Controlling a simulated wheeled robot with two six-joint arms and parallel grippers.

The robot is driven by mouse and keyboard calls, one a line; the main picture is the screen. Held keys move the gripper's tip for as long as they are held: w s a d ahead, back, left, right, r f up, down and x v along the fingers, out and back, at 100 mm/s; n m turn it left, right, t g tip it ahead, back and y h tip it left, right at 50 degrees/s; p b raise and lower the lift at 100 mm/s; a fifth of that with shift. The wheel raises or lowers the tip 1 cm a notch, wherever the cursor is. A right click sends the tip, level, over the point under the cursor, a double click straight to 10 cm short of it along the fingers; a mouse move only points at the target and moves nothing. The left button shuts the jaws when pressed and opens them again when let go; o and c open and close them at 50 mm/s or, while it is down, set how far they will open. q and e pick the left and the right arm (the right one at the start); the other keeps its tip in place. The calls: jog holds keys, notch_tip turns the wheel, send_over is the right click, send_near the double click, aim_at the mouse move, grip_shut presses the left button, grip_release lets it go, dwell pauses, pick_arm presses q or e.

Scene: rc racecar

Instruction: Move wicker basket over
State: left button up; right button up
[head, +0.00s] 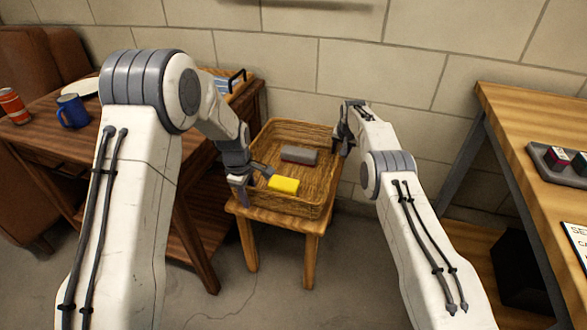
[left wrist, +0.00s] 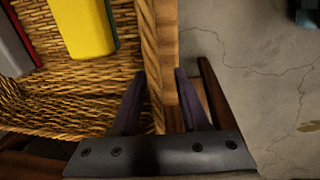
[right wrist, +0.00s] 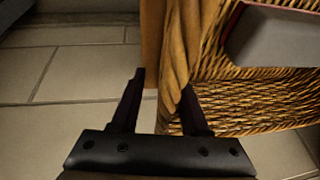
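The wicker basket (head: 306,207) sits on a small wooden stool (head: 313,226) in the middle of the head view. A yellow block (head: 284,185) and a grey-and-red block (head: 299,155) lie inside it. My left gripper (head: 253,184) is at the basket's left wall; in the left wrist view its open fingers straddle the wicker rim (left wrist: 151,60), with a gap beside the wall. My right gripper (head: 342,143) is at the right wall; in the right wrist view its fingers are apart with the rim (right wrist: 179,60) between them. Its fingers are partly hidden in the head view.
A dark wooden table (head: 60,145) at the left holds a blue mug (head: 72,111), a red can (head: 13,106) and a plate. A wooden workbench (head: 510,115) at the right holds a grey tray (head: 545,157). A tiled wall stands close behind the stool. Floor in front is clear.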

pick_arm(q)
grip_shut()
pick_arm(e)
grip_shut()
jog(key=shift+d+r, duration=0.1)
jog(key=shift+d, duration=0.05)
dwell(0.8)
